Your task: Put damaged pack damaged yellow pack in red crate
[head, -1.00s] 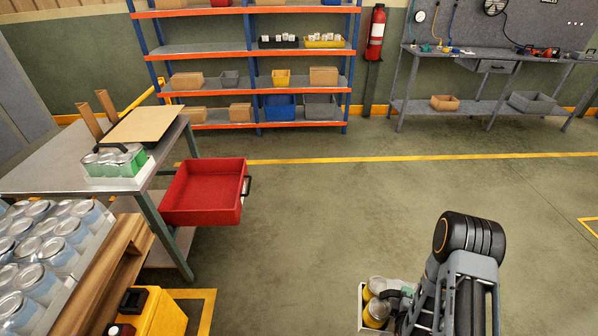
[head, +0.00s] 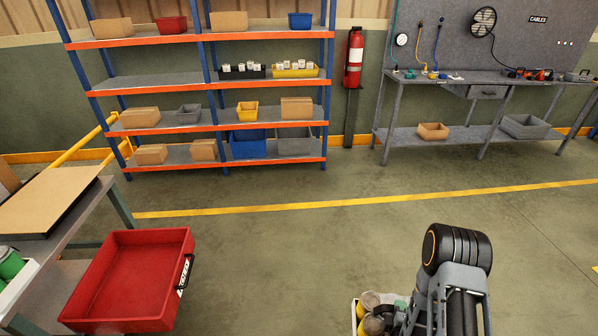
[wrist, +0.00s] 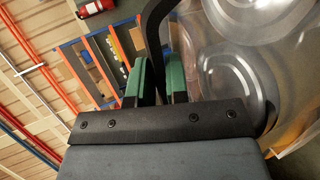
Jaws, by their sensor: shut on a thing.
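The yellow pack (head: 361,312) is a white tray with yellow cans, cut off by the bottom edge of the head view. My gripper (wrist: 164,80) is shut on it; green finger pads close around a black strip, seemingly its handle. Silver can lids of the pack (wrist: 235,75) fill the right of the wrist view. Arm and frame edge hide much of the pack, and I cannot make out its damage. The red crate (head: 132,285) is open and empty at lower left, beside the steel table, with a black handle and a label at its right side. The pack is well right of it, apart.
The steel table (head: 60,232) at left bears a brown board (head: 45,200) and a pack with green cans (head: 10,264). Shelving (head: 200,87) and a workbench (head: 480,85) stand along the far wall. The floor between the crate and my arm is clear.

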